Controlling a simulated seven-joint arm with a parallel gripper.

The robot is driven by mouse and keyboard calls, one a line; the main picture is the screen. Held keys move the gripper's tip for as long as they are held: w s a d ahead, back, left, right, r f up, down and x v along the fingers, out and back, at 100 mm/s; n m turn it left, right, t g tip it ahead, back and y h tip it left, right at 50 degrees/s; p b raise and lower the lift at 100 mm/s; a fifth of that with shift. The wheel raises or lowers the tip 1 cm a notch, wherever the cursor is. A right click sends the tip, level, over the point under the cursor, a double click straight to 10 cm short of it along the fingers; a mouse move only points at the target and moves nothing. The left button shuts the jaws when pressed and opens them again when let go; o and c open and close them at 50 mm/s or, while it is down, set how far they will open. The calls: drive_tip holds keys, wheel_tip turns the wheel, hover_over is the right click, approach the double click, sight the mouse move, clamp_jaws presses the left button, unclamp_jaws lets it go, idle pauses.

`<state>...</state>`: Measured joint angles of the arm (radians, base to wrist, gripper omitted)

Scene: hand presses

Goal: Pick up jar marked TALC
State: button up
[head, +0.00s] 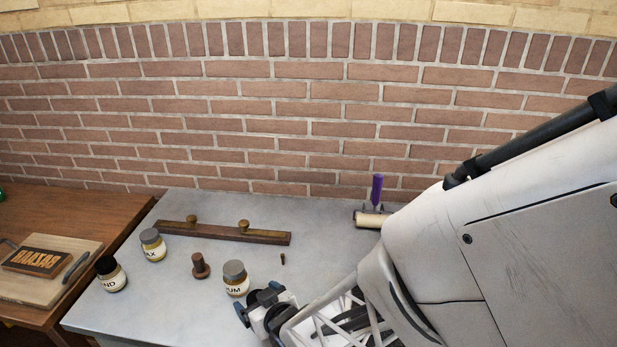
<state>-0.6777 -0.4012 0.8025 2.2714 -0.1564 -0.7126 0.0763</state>
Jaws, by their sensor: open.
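Three jars stand upright on the grey table. The jar at the left (111,275) has a black lid and a label reading "ND". The jar behind it (153,246) has a grey lid and a label reading "AX". A third jar (235,279) has a grey lid and a label reading "UM". The start of each label is turned out of sight, and I can read TALC on none of them. My gripper (258,301) is open and empty, just right of and in front of the "UM" jar, apart from it as far as I can tell.
A long wooden bar with brass knobs (222,233) lies at the back of the grey table (175,310). A brown turned piece (200,266), a small dark peg (283,259) and a purple-handled roller (376,191) stand around. A brown table (75,208) holds a board with a letter block (38,261).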

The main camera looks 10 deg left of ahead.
drive_tip(key=shift+a, duration=0.1)
idle(0.5)
drive_tip(key=c, duration=1.2)
drive_tip(key=shift+r, duration=0.15)
drive_tip(key=shift+r, duration=0.55)
wheel_tip(320, 180, up, 2)
drive_tip(key=shift+r, duration=0.1)
drive_tip(key=s+d, duration=0.3)
drive_tip(key=s, duration=0.1)
drive_tip(key=s+d+r, duration=0.1)
drive_tip(key=s+d, duration=0.2)
drive_tip(key=s, duration=0.1)
drive_tip(key=s+d, duration=0.4)
drive_tip(key=shift+s+r, duration=0.1)
drive_tip(key=shift+r, duration=0.1)
drive_tip(key=shift+d, duration=0.1)
